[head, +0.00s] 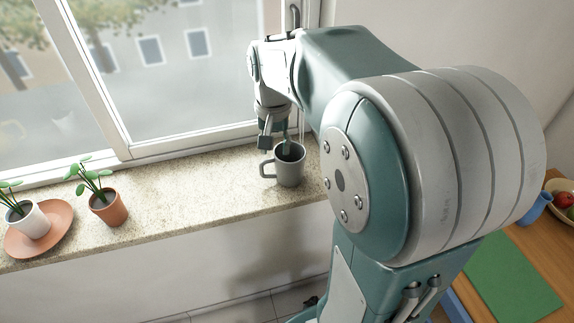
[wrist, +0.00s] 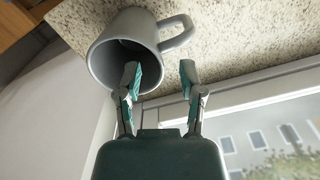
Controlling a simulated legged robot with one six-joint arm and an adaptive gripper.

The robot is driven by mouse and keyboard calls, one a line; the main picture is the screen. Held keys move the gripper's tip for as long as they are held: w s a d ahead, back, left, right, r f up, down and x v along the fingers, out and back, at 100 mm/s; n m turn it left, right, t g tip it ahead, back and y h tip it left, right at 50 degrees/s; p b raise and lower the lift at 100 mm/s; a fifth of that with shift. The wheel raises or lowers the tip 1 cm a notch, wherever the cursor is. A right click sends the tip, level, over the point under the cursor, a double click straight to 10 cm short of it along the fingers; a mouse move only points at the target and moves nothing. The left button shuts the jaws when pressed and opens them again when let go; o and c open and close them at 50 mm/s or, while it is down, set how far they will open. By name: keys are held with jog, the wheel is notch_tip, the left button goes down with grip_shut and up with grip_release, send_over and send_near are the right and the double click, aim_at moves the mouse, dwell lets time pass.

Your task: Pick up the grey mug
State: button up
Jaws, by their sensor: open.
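The grey mug (head: 291,168) stands upright on the stone window sill in the head view, its handle pointing left. In the wrist view the grey mug (wrist: 127,47) shows its open rim facing the camera, with the handle to the right. My gripper (head: 276,146) is above and at the left part of the mug's rim. In the wrist view my gripper (wrist: 160,77) is open. One finger overlaps the mug's opening and the other is outside it, on the handle side. I cannot tell whether either finger touches the mug.
The sill (head: 170,200) is clear between the mug and a terracotta pot with a plant (head: 108,208). A white pot with a plant (head: 30,222) stands on a terracotta saucer (head: 62,238) at far left. The window frame (head: 190,143) rises behind. A green mat (head: 512,280) lies on a wooden table, lower right.

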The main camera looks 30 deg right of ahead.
notch_tip(320, 180, down, 4)
jog(key=shift+f, duration=0.1)
grip_shut()
dwell(0.4)
notch_tip(320, 180, up, 4)
jog(key=shift+s+a+f, duration=0.1)
jog(key=shift+s, duration=0.05)
jog(key=s+a+r, duration=0.3)
jog(key=s+r, duration=0.6)
jog(key=s, duration=0.4)
jog(key=shift+s+r, duration=0.2)
